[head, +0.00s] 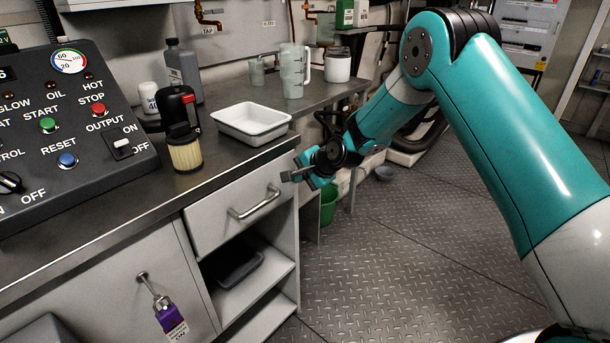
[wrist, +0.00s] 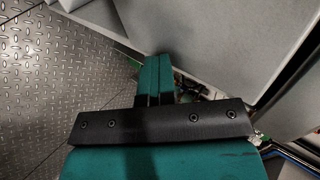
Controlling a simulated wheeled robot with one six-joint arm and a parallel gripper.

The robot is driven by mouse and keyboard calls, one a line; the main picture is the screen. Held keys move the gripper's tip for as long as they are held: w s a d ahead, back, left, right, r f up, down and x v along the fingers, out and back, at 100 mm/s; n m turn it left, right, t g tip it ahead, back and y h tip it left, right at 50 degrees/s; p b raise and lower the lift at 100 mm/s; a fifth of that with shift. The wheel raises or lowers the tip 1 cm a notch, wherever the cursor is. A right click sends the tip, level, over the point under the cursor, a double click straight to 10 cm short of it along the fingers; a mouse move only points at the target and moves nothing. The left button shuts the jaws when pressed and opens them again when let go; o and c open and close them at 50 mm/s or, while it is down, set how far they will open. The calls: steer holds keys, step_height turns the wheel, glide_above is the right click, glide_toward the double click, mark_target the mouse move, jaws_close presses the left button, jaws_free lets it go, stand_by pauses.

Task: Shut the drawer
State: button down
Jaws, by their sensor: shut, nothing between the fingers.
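The drawer (head: 236,207) is a light grey front with a metal bar handle (head: 254,204), under the worktop in the head view. Its front looks flush or nearly flush with the cabinet; I cannot tell whether a small gap is left. My gripper (head: 290,177) is by the upper right corner of the drawer front, to the right of the handle. I cannot tell whether it touches the front. In the wrist view my gripper's teal fingers (wrist: 153,82) are together and hold nothing, close to a pale grey panel (wrist: 215,45).
A white tray (head: 251,134) stands on the worktop above the drawer, near a cylindrical filter (head: 185,152). An open shelf with a dark tray (head: 234,266) lies below the drawer. A green bucket (head: 328,203) stands beyond my gripper. The plated floor (head: 410,260) to the right is clear.

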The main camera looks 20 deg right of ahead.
steer(key=s+d+f+p+v, duration=0.1)
steer(key=s+f+v, duration=0.1)
steer(key=v, duration=1.1)
steer(key=s+a+r+n+g, duration=0.3)
steer(key=s+a+r+n, duration=0.5)
steer(key=s, duration=0.4)
steer(key=s+r+n+g+h, duration=0.1)
steer(key=s+r+n+g, duration=0.3)
steer(key=s, duration=0.7)
steer(key=s+r+n+g, duration=0.1)
steer(key=s+r+n, duration=0.1)
steer(key=s+n, duration=0.65)
step_height(320, 180, up, 14)
steer(key=s+m+p, duration=0.2)
steer(key=p, duration=1.2)
steer(key=shift+f, duration=0.25)
steer(key=shift+a, duration=0.15)
